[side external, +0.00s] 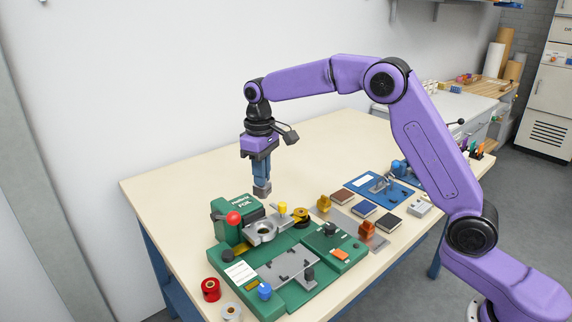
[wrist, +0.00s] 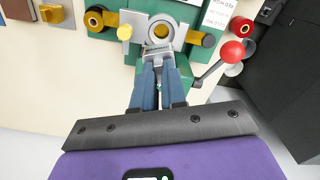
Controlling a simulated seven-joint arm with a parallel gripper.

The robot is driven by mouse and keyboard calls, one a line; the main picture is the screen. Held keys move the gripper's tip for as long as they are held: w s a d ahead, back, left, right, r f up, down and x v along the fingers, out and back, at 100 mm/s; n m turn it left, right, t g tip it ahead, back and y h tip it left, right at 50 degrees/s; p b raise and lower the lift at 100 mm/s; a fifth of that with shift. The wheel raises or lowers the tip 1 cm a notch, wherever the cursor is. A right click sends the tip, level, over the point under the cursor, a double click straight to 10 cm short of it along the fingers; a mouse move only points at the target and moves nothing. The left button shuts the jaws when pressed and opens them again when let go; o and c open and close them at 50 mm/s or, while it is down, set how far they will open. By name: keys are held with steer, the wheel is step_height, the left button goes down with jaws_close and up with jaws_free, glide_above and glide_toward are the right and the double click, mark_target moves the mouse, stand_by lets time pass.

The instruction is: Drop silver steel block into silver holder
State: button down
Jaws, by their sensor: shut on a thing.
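My gripper (side external: 261,181) points down and is shut on the silver steel block (side external: 262,189), a small grey block at its fingertips. In the wrist view, the fingers (wrist: 158,70) close on the block (wrist: 156,58), which is partly hidden between them. The silver holder (side external: 251,238) is a grey metal piece with a round opening on the green machine. The block is held in the air above the holder and apart from it. In the wrist view, the holder's ring (wrist: 148,33) shows just beyond the block.
The green machine (side external: 310,262) has a red-knobbed lever (side external: 233,217) left of the holder and a yellow knob (side external: 282,208) to its right. A red spool (side external: 210,289) stands at the front. The table behind (side external: 190,180) is clear.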

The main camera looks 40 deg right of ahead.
step_height(320, 180, down, 11)
steer(key=shift+a, duration=0.15)
stand_by(0.7)
steer(key=shift+f, duration=0.55)
stand_by(1.6)
steer(key=c, duration=1.5)
jaws_free()
steer(key=shift+o, duration=0.2)
steer(key=shift+r, duration=5.5)
